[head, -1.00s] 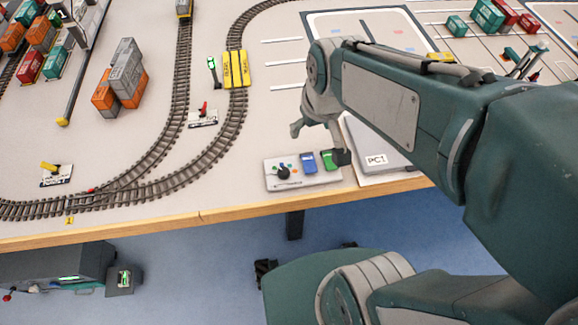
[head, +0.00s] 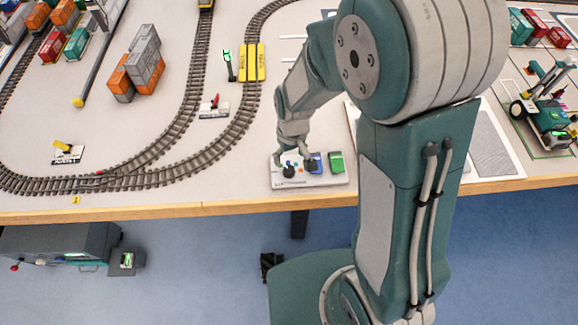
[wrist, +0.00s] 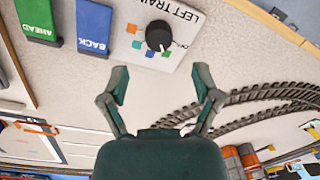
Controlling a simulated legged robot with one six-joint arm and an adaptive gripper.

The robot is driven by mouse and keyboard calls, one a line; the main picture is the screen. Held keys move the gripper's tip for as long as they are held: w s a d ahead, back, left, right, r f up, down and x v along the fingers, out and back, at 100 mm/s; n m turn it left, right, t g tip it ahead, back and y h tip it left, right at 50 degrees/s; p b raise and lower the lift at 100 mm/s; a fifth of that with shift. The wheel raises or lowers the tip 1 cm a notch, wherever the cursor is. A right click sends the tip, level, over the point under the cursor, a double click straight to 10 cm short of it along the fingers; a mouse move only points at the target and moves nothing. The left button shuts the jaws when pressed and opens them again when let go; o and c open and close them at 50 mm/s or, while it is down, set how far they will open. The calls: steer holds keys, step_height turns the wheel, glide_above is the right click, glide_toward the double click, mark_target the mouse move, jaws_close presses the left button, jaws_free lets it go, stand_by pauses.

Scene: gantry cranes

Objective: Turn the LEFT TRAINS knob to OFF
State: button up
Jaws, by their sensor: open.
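The LEFT TRAINS knob (wrist: 158,36) is a round black knob on a pale control panel (wrist: 181,18). Coloured squares surround it in the wrist view, with the panel's lettering upside down. The knob also shows in the head view (head: 289,170), on the panel (head: 310,180) near the table's front edge. My gripper (wrist: 160,74) is open and empty. In the wrist view its fingers spread to either side, with the knob ahead of and roughly centred on the gap. In the head view my gripper (head: 294,160) is low over the panel by the knob. Contact cannot be told.
A blue BACK switch (wrist: 94,27) and a green AHEAD switch (wrist: 38,20) stand beside the knob. Curved train track (head: 215,150) runs left of the panel. A red-handled lever (head: 214,105) and stacked containers (head: 136,70) are farther left.

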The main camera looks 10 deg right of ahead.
mark_target(289, 169)
step_height(289, 169, down, 6)
steer(key=shift+f, duration=0.1)
steer(key=shift+a, duration=0.1)
steer(key=shift+c, duration=0.4)
jaws_close()
